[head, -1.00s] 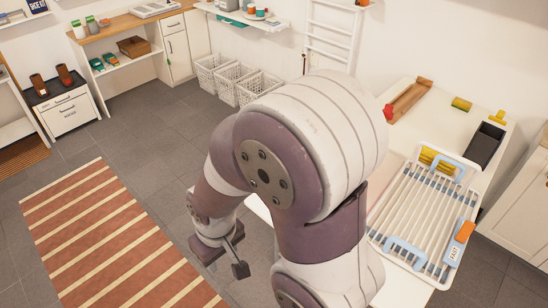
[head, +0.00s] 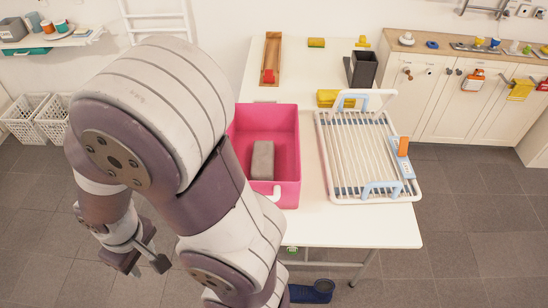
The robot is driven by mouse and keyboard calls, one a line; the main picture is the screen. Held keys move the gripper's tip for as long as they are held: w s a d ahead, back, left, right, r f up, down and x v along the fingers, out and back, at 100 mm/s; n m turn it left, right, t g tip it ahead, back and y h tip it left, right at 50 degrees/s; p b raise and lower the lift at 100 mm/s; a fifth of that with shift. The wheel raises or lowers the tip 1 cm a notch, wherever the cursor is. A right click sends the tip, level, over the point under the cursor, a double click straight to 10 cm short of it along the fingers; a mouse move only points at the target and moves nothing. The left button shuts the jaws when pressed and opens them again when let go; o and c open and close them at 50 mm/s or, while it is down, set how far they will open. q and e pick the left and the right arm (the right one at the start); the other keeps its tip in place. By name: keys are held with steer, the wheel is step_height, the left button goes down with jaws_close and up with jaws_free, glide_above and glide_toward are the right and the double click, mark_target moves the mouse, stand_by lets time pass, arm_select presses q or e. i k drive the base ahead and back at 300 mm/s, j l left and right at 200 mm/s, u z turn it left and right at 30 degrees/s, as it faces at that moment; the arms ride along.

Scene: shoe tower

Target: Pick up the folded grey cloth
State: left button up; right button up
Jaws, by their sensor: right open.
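A grey, block-shaped bundle that looks like the folded grey cloth (head: 262,160) lies inside a pink bin (head: 289,195) on the white table. Its top and front side show. My right gripper (head: 141,263) is open and empty at the lower left, over the floor, left of the table and well apart from the cloth. My right arm fills the left middle of the view and hides part of the bin's left side. My left gripper is not in view.
A white slatted rack (head: 350,160) with blue handles stands right of the bin on the table (head: 370,232). Behind are a wooden tray (head: 272,60), a dark box (head: 361,69) and yellow cloths (head: 328,98). The table's front strip is clear. A blue item (head: 312,292) lies below.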

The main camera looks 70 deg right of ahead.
mark_target(263, 152)
steer(key=i+z, duration=0.15)
steer(key=z, duration=0.25)
steer(key=i+z, duration=0.15)
steer(key=z, duration=0.3)
steer(key=i+j+z, duration=0.1)
steer(key=z, duration=0.3)
steer(key=i+j+z, duration=0.1)
steer(key=z, duration=0.3)
steer(key=i+j+z, duration=0.15)
steer(key=z, duration=0.3)
steer(key=j+z, duration=0.25)
steer(key=z, duration=0.15)
steer(key=i+j+z, duration=0.1)
steer(key=z, duration=0.35)
steer(key=i+j+z, duration=0.2)
steer(key=z, duration=0.3)
steer(key=i+j+z, duration=0.15)
steer(key=z, duration=0.3)
steer(key=i+j+z, duration=0.1)
steer(key=j+z, duration=0.55)
steer(key=z, duration=0.3)
